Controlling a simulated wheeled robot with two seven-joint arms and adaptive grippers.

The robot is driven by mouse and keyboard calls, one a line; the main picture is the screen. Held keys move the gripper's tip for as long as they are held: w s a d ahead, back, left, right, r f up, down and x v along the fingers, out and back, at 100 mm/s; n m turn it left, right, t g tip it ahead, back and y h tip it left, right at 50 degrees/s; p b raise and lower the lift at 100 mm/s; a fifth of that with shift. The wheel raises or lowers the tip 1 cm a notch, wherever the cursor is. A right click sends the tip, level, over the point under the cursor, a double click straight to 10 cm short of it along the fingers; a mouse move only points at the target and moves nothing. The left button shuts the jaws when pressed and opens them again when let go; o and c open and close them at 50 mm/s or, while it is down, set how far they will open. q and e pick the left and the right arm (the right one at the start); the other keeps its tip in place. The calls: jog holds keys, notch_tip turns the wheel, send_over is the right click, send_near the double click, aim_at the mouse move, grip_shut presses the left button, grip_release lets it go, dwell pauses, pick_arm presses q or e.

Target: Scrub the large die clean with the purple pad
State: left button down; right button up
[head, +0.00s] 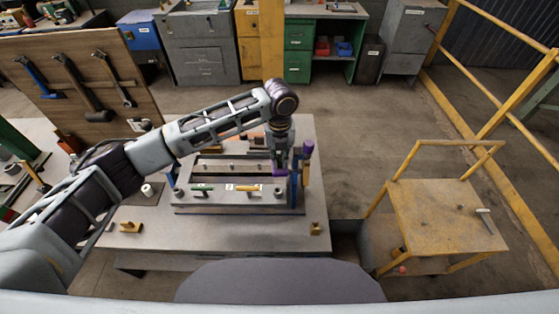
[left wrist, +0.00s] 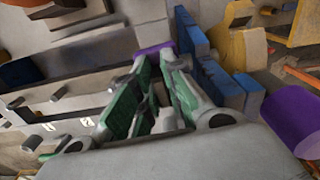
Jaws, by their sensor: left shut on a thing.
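The large die (head: 238,209) is a grey metal block with long slots and several pegs, lying on the table under my left arm. It also fills the left part of the left wrist view (left wrist: 85,72). My left gripper (head: 279,168) points down over the right end of the die. It is shut on the purple pad (left wrist: 153,49), which shows only as a thin strip at the fingertips. I cannot tell whether the pad touches the die. My right gripper is not in view.
Blue (head: 293,190) and yellow upright parts stand at the die's right end, with a purple cylinder (left wrist: 292,108) close to the gripper. The grey table (head: 160,238) has free room in front. A tool board (head: 75,75) stands left; a yellow cart (head: 440,215) stands right.

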pick_arm(q)
jog(key=shift+w, duration=0.3)
jog(key=shift+w, duration=0.1)
jog(key=shift+w, duration=1.05)
jog(key=shift+w+r, duration=0.1)
jog(key=shift+w, duration=0.1)
jog(key=shift+w+a, duration=0.1)
jog(key=shift+s, duration=1.45)
jog(key=shift+s+f, duration=0.1)
jog(key=shift+f, duration=0.1)
